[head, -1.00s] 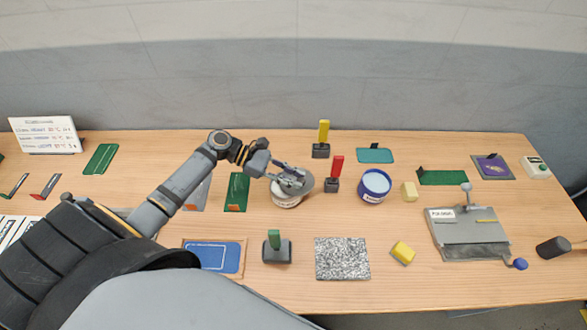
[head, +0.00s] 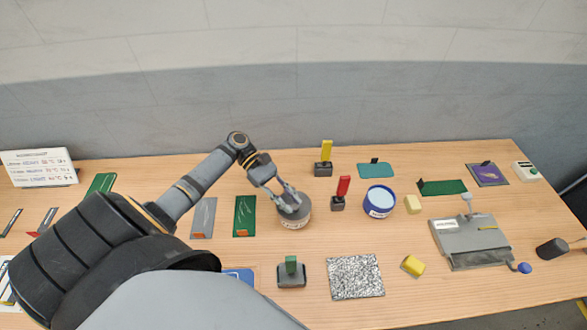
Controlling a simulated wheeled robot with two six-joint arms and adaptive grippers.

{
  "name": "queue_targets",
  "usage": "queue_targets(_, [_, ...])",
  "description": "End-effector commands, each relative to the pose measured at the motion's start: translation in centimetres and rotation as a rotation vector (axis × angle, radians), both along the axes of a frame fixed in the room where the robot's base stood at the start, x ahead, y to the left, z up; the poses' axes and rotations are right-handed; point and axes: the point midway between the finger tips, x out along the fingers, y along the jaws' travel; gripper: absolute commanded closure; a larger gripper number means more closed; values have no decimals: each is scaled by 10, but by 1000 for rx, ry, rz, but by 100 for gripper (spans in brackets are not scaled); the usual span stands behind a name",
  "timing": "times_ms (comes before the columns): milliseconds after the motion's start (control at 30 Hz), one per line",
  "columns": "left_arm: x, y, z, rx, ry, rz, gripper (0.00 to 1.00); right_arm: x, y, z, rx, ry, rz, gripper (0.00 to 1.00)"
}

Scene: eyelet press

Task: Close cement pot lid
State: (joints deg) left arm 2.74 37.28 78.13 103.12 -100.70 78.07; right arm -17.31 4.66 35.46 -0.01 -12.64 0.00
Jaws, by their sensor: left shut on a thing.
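The cement pot (head: 297,224) is a short round pot with a pale label, standing left of the table's middle. Its grey lid (head: 301,207) lies over the top of the pot and looks about level. I cannot tell whether it is fully seated. My left gripper (head: 289,200) reaches down from the upper left and is shut on the lid, with its fingers covering part of it. My right gripper is not in view.
A blue pot (head: 380,203) with pale contents stands to the right. Red-handled (head: 342,188) and yellow-handled (head: 326,152) tools stand between and behind. A green-handled tool (head: 291,270) and a speckled mat (head: 356,277) lie in front. A green sheet (head: 244,216) lies left.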

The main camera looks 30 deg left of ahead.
Motion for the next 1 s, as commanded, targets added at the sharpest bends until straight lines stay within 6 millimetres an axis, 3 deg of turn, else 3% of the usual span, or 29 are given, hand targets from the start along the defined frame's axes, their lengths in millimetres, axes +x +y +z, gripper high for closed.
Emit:
queue_targets(400, [-1, 2, 0, 2, 0, -4, 100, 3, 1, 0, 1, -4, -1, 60])
queue_targets(433, [-1, 2, 0, 3, 0, -4, 73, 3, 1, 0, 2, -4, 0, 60])
queue_targets(567, [-1, 2, 0, 2, 0, -4, 55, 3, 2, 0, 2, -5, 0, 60])
queue_targets(867, [-1, 2, 0, 1, 0, -3, 55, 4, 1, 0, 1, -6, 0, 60])
queue_targets(1000, [2, 18, 6, 4, -1, -2, 55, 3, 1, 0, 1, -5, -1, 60])
